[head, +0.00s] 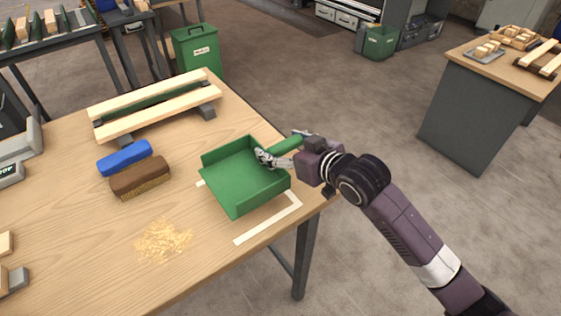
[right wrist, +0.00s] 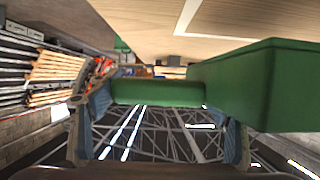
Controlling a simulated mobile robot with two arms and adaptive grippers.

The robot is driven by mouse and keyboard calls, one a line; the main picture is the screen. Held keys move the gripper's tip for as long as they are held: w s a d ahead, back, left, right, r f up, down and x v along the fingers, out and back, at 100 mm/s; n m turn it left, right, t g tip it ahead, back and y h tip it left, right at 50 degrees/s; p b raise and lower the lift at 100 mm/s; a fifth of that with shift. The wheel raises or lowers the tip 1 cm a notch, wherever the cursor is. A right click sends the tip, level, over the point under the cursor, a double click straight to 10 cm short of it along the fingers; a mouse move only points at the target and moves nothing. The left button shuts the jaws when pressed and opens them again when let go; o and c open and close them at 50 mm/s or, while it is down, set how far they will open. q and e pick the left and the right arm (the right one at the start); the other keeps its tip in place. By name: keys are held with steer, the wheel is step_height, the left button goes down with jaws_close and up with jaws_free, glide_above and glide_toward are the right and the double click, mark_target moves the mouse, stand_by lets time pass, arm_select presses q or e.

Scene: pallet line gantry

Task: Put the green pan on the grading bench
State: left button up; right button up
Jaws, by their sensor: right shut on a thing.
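The green pan (head: 240,178) is an open, square-sided tray with a round green handle (head: 286,145). It is over the near wooden table's right edge, within a white tape outline (head: 270,220). I cannot tell whether its base touches the wood. My right gripper (head: 268,157) is shut on the handle, and its arm reaches in from the lower right. In the right wrist view, which looks upside down, the handle (right wrist: 158,92) lies between the two fingers and the pan's wall (right wrist: 255,85) fills the right side. My left gripper is out of view. No bench is labelled as the grading bench.
The near table (head: 110,225) bears a blue block (head: 124,158), a brown brush (head: 140,178), wood shavings (head: 163,240) and a slatted wooden rack (head: 155,112). A green bin (head: 196,50) stands behind. A grey bench (head: 470,110) with wooden pieces stands far right, across open floor.

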steer(key=shift+a+f, duration=0.1)
steer(key=shift+f, duration=2.7)
steer(key=o, duration=1.4)
steer(key=shift+f, duration=0.1)
steer(key=shift+o, duration=0.2)
steer(key=v, duration=1.2)
